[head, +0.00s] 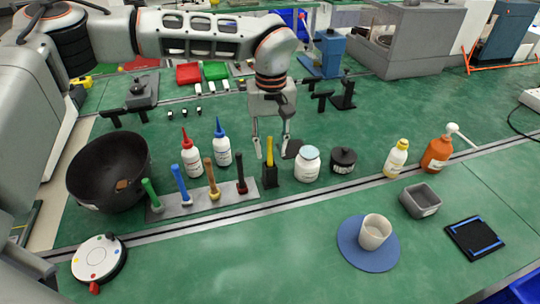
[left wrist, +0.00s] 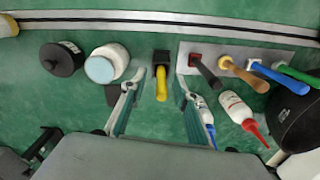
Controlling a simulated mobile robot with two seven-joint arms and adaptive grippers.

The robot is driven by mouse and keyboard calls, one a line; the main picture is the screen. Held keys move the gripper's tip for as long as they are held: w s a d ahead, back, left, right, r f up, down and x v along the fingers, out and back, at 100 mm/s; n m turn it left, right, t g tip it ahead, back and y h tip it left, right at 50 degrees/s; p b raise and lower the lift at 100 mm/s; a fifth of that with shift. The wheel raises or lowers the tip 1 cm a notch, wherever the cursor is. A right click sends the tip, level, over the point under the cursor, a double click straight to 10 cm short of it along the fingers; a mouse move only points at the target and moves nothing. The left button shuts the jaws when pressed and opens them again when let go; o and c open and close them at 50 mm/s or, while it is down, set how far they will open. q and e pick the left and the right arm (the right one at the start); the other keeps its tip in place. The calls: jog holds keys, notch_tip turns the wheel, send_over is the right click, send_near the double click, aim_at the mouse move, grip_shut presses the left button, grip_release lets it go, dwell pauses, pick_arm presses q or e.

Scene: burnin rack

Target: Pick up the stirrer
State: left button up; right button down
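A yellow handle (head: 270,150) stands upright in a small black block (head: 270,176) near the middle of the table; which tool is the stirrer is not certain from looks. My left gripper (head: 272,148) is open, pointing down, just behind the yellow handle. In the left wrist view the yellow handle (left wrist: 161,83) shows between the two spread fingers, apart from both. A grey rack (head: 222,196) left of the block holds tools with green (head: 151,192), blue (head: 181,184), wooden (head: 211,178) and black (head: 241,172) handles. My right gripper is not in view.
A white jar (head: 307,165) and a black lidded pot (head: 343,160) stand right of the block. Red-capped (head: 191,155) and blue-capped (head: 221,145) bottles stand behind the rack. A black bowl (head: 105,172) is at left.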

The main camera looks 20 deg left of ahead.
aim_at(270, 155)
pick_arm(q)
notch_tip(270, 155, down, 3)
jog(key=shift+a+f, duration=0.1)
grip_shut()
jog(key=shift+r, duration=0.2)
